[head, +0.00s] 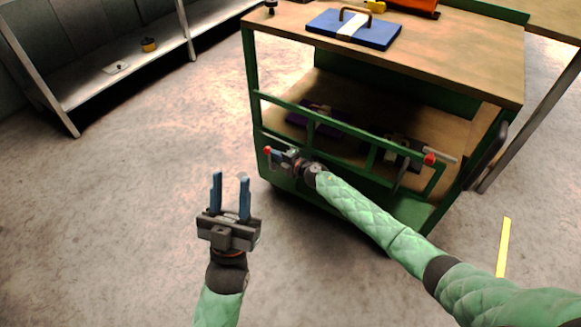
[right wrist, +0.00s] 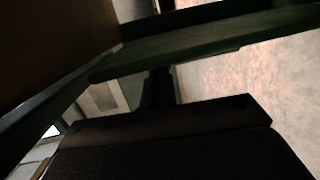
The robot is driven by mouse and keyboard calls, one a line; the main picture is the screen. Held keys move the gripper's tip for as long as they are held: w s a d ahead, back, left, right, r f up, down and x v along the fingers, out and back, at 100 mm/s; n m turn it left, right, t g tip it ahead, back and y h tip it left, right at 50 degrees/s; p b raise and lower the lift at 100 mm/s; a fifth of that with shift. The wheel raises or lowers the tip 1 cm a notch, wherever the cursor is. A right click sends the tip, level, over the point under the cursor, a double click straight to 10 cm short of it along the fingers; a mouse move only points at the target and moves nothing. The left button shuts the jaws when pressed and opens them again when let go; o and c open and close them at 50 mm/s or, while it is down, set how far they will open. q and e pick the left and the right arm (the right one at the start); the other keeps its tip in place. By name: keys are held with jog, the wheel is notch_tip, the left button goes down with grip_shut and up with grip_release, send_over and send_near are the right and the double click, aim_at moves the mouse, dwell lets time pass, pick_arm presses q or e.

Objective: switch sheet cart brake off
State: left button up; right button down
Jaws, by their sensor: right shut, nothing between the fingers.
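The sheet cart (head: 258,70) is a green frame with a wooden top and a lower shelf. A red knob (head: 267,151) shows at the left of its near side, and another red knob (head: 430,159) on a pale lever is at the right. I cannot tell which belongs to the brake. My right gripper (head: 279,156) is shut and empty at the cart's near side, close beside the left red knob; touching is unclear. In the right wrist view a green cart bar (right wrist: 190,40) crosses above the dark gripper body. My left gripper (head: 230,194) is open and empty over the floor.
A blue plate with a handle (head: 375,34) lies on the cart top. Purple and dark pieces sit on the lower shelf. A grey shelf (head: 110,70) stands at the back left. A yellow strip (head: 504,247) marks the floor at right. The floor left of the cart is clear.

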aim_at(268, 149)
pick_arm(q)
jog(key=w+d+f+g+y+p, duration=0.1)
jog(key=w+d+f+g+y, duration=0.35)
jog(key=f, duration=1.05)
jog(key=w+a+f+g+h+p, duration=0.15)
jog(key=f+g, duration=0.55)
jog(key=f, duration=0.8)
pick_arm(e)
jog(key=w+a+p, duration=0.1)
jog(key=a+p, duration=0.1)
jog(key=p, duration=0.1)
jog(key=shift+w+a+r+g+h, duration=0.2)
jog(key=shift+w+r+g+h, duration=0.1)
jog(key=shift+w+r, duration=0.05)
pick_arm(q)
jog(key=s+f+g+y, duration=0.1)
jog(key=s+f+g, duration=0.4)
jog(key=f, duration=0.7)
jog(key=s+a+f+n+g, duration=0.1)
jog(key=s+f+g, duration=0.4)
jog(key=s+f, duration=0.4)
notch_tip(268, 149, down, 4)
jog(key=shift+s+a+f+y, duration=0.1)
jog(key=shift+s+a+y, duration=0.05)
jog(key=shift+s+y, duration=0.25)
jog(key=shift+r, duration=0.25)
pick_arm(e)
jog(key=shift+w+a, duration=0.35)
jog(key=shift+a, duration=0.1)
